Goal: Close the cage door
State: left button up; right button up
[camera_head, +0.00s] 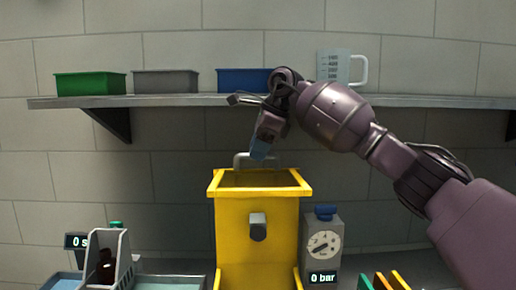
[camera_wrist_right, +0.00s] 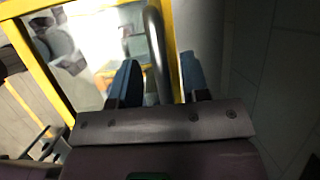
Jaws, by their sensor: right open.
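The yellow cage (camera_head: 230,235) stands at the middle of the head view. A yellow frame, which looks like the cage door (camera_head: 213,184), is at its top; I cannot tell its exact angle. A grey bar handle (camera_head: 241,158) rises at the frame's far edge. My right gripper (camera_head: 261,152) points down at this handle. In the right wrist view the handle (camera_wrist_right: 153,35) runs between the two blue fingertips of my open right gripper (camera_wrist_right: 160,78), beside the yellow frame (camera_wrist_right: 166,18) and its clear panel. No firm grip on the handle shows. My left gripper is out of view.
A wall shelf (camera_head: 180,101) holds a green bin (camera_head: 90,85), a grey bin (camera_head: 165,83), a blue bin (camera_head: 240,81) and a measuring jug (camera_head: 334,66). A gauge box (camera_head: 322,242) stands right of the cage. A grey rack (camera_head: 122,262) with dark bottles is at left.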

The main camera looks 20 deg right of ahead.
jog(key=shift+f, duration=0.15)
grip_shut()
jog(key=shift+a, duration=0.1)
dwell(0.3)
